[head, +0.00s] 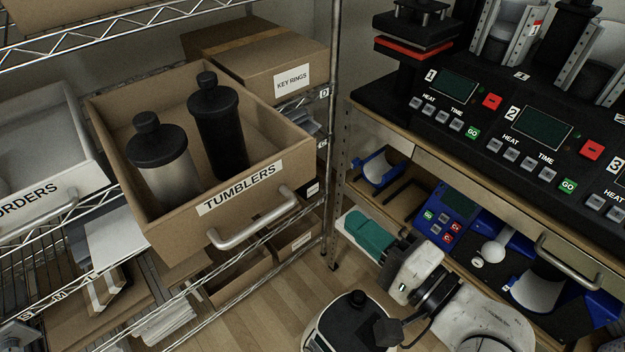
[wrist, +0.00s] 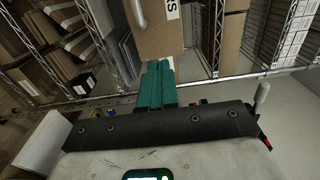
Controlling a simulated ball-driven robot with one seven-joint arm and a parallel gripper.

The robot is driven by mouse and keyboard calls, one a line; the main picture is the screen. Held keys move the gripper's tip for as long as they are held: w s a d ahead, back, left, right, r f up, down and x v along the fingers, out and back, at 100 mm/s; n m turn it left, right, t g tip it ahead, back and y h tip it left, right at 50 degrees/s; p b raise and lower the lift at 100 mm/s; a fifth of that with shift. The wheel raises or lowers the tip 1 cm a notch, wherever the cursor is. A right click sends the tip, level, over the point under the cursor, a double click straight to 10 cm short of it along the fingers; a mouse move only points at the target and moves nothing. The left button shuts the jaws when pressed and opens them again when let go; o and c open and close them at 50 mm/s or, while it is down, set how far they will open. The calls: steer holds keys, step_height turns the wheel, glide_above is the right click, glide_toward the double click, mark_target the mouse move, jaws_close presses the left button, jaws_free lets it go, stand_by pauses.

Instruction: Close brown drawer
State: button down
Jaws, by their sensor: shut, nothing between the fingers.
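The brown drawer (head: 175,222) labelled TUMBLERS sticks out past the front of the wire shelf on the left in the head view. It holds a silver tumbler with a black lid (head: 162,160) and a black tumbler (head: 218,130). Its metal handle (head: 255,222) is on the front face. My gripper (head: 355,228), with teal fingers, is to the right of the drawer and apart from it. In the wrist view the fingers (wrist: 155,72) are shut and empty, with the drawer's brown front (wrist: 168,35) and part of its handle beyond them.
A white bin (head: 45,150) labelled ORDERS is left of the drawer. A KEY RINGS box (head: 260,65) sits behind it, near a metal shelf post (head: 334,130). The black press machine (head: 490,110) stands on a bench at right. Wooden floor (head: 265,318) is clear below.

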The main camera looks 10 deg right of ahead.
mark_target(294, 169)
steer(key=p+x, duration=0.2)
steer(key=x, duration=1)
steer(key=shift+w+a, duration=0.2)
steer(key=shift+w, duration=0.1)
steer(key=shift+w, duration=0.1)
